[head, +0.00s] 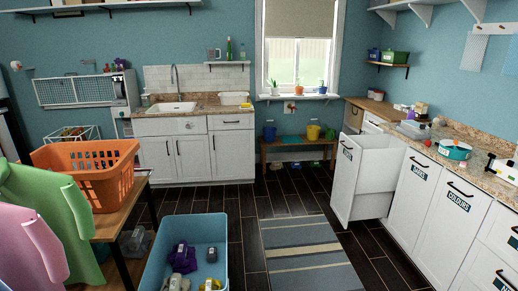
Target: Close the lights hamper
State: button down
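A white pull-out hamper (345,185) stands open at the right, drawn out from the counter row into the floor space. Its front panel has a dark handle and a small dark label, too small to read for sure. The white bin behind the panel shows, and its top is open. Beside it, nearer to me, are the shut hampers marked DARKS (409,190) and COLOURS (450,215). My gripper is not in view.
A striped rug (312,255) lies on the dark floor before the open hamper. A blue tub (205,230) with several items stands left of the rug. An orange basket (95,185) sits on a wooden table at the left.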

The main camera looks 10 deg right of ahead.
aim_at(368, 167)
jog(key=i+z, duration=0.3)
jog(key=i, duration=0.2)
jog(key=i+j+z, duration=0.1)
jog(key=i+z, duration=0.2)
jog(key=i, duration=0.2)
jog(key=i+j+z, duration=0.3)
jog(key=i, duration=0.15)
jog(key=i+u, duration=0.1)
jog(key=i, duration=0.35)
jog(key=i+l+u, duration=0.15)
jog(key=i, duration=0.25)
jog(key=i+l+u, duration=0.1)
jog(key=i, duration=0.35)
jog(key=i+l+u, duration=0.1)
jog(key=i, duration=0.3)
jog(key=i+j+u, duration=0.1)
jog(key=i+u, duration=0.3)
jog(key=i, duration=0.3)
jog(key=i+l+u, duration=0.1)
jog(key=i+u, duration=0.25)
jog(key=i, duration=0.3)
